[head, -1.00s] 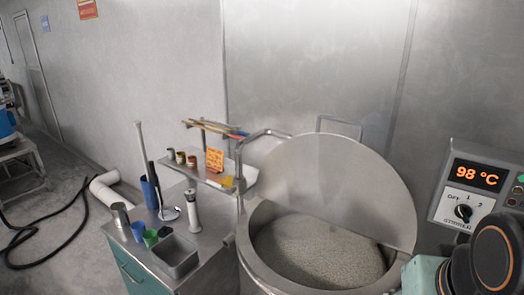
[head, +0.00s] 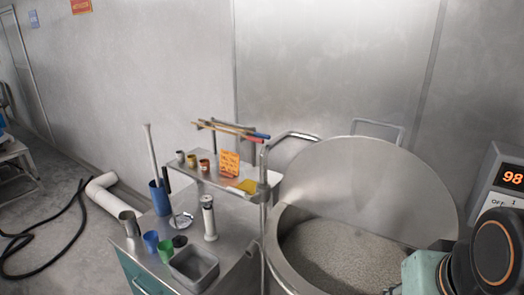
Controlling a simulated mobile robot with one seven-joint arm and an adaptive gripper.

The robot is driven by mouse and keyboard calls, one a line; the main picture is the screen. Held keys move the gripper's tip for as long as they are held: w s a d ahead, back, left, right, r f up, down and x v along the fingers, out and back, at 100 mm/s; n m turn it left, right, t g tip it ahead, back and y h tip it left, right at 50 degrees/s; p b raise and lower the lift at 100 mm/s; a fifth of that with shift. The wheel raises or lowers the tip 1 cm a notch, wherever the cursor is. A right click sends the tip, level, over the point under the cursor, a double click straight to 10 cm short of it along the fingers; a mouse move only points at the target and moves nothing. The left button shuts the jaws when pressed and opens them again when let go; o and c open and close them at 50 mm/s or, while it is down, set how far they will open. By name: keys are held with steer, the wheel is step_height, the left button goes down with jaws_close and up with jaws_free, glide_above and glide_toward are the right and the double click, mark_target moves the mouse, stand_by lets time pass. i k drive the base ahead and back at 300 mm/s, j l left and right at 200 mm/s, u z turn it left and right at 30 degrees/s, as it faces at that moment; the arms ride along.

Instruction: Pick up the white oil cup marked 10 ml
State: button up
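Several small cups stand in a row on the raised metal shelf (head: 222,175) in the head view. The leftmost, a pale grey-white cup (head: 180,157), looks closest to a white oil cup. Beside it are a yellowish-brown cup (head: 191,161) and a reddish-brown cup (head: 204,165). Any 10 ml marking is too small to read. Part of my arm shows at the bottom right, far from the shelf. My gripper is not in view.
An orange note (head: 229,163) and a yellow item (head: 247,186) share the shelf. Below, a counter holds a blue cup (head: 151,242), a green cup (head: 165,249), a grey bin (head: 194,269) and a metal cylinder (head: 209,218). A large open bean drum (head: 352,185) stands right.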

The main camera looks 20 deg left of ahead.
mark_target(180, 156)
steer(key=i+j+z, duration=0.15)
steer(key=j, duration=1.15)
steer(key=j+z, duration=0.15)
steer(key=j, duration=1.1)
steer(key=j+z, duration=0.15)
steer(key=j, duration=1.15)
steer(key=k+j+z, duration=0.15)
steer(key=j, duration=1.15)
